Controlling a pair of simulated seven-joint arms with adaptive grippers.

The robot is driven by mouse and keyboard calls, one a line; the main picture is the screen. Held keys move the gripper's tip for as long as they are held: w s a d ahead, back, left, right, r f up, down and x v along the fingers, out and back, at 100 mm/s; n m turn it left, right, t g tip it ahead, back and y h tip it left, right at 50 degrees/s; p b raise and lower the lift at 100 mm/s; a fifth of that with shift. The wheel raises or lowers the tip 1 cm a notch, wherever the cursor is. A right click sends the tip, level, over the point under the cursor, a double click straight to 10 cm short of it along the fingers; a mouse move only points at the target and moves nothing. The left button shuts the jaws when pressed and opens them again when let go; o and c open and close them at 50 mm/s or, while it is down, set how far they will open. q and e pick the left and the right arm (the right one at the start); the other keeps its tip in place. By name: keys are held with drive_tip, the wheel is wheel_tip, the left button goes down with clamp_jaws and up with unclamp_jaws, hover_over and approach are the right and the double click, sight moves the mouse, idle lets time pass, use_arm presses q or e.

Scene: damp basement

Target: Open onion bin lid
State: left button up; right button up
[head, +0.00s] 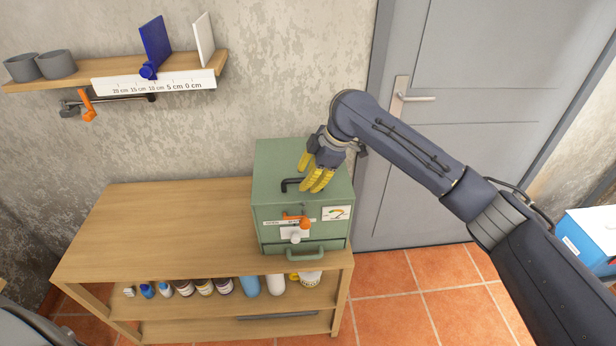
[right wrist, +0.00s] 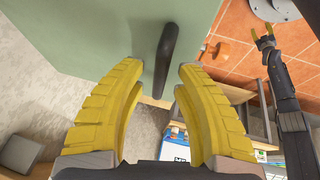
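The green bin (head: 268,160) stands on the right end of the wooden bench, its top lid shut. A black bar handle (head: 289,185) rises from the lid; it also shows in the right wrist view (right wrist: 169,50). My right gripper (head: 313,178) is above the lid with its yellow fingers spread. In the right wrist view the near end of the handle lies between the open fingertips, with visible gaps on both sides. The bin's inside is hidden. My left gripper (right wrist: 265,38) shows small at the upper right of the right wrist view, its yellow fingertips apart.
The bin's front has an orange lever (head: 296,220), a gauge label (head: 336,213) and a lower green pull (head: 305,254). The bench top (head: 165,225) left of the bin is clear. Several bottles and jars stand on its lower shelf. A wall shelf (head: 185,66) hangs upper left.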

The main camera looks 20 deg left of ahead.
clamp_jaws()
idle(0.4)
